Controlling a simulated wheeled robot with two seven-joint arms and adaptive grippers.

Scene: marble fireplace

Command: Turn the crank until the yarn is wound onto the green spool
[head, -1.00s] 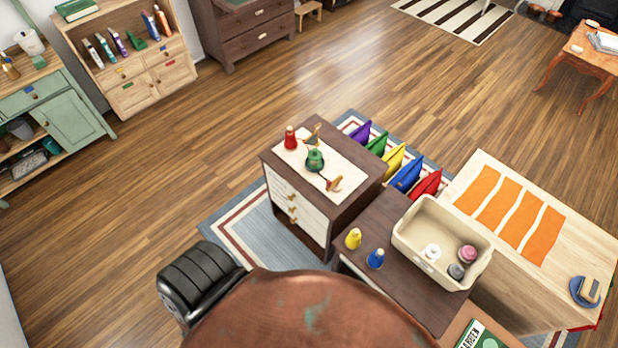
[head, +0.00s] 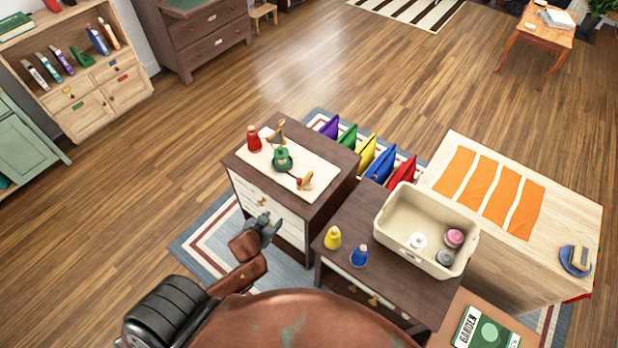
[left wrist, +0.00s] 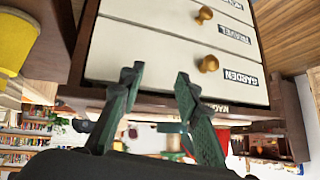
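The green spool (head: 282,158) stands on the pale mat (head: 265,162) on top of a small dark cabinet. A red cone (head: 254,139) and a small wooden piece (head: 275,134) stand behind the spool. Whether yarn is on the spool is too small to tell. My left gripper (head: 267,224) is beside the drawer front, below the cabinet top and away from the crank. In the left wrist view its fingers (left wrist: 158,78) are apart and empty. My right gripper is out of view.
Labelled drawers (left wrist: 185,40) with brass knobs face the left gripper. A second dark cabinet to the right holds a yellow cone (head: 332,238), a blue cone (head: 359,256) and a cream bin (head: 395,228). Coloured cushions (head: 367,155) stand behind. Floor on the left is clear.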

